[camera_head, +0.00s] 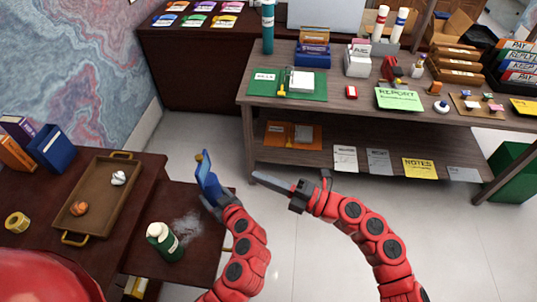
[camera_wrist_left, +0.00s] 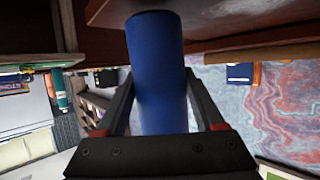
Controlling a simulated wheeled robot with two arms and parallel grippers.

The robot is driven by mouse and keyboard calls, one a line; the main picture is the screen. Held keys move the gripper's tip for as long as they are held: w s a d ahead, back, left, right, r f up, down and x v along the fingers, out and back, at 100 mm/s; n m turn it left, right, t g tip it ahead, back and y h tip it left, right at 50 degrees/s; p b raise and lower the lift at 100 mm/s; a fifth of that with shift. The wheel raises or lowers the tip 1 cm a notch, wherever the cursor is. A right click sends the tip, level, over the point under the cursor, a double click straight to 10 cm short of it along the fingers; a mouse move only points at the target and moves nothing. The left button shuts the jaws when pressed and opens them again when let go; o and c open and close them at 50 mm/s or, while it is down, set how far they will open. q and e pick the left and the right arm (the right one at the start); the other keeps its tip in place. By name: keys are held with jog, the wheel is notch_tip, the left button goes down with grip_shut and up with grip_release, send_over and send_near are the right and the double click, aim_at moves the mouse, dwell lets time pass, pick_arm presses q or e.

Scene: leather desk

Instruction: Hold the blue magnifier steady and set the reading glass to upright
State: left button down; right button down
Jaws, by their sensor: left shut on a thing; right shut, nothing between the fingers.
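My left gripper (camera_head: 214,203) is shut on a blue object, probably the blue magnifier (camera_head: 208,176), and holds it up in the air by the corner of the left desk. In the left wrist view the blue magnifier (camera_wrist_left: 157,75) shows as a smooth blue cylinder between the two dark fingers. Its lens cannot be made out. My right gripper (camera_head: 275,183) is shut and empty, with its long grey fingers pointing left toward the blue object, apart from it. I cannot pick out a separate reading glass.
The left desk holds a brown tray (camera_head: 128,176) with crumpled paper balls, a tape roll (camera_head: 17,222) and blue upright books (camera_head: 53,148). A green bottle (camera_head: 164,242) stands on a lower surface beside grey powder. A crowded wooden shelf table (camera_head: 345,108) stands behind. Floor between is clear.

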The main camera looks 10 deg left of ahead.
pick_arm(q)
grip_release()
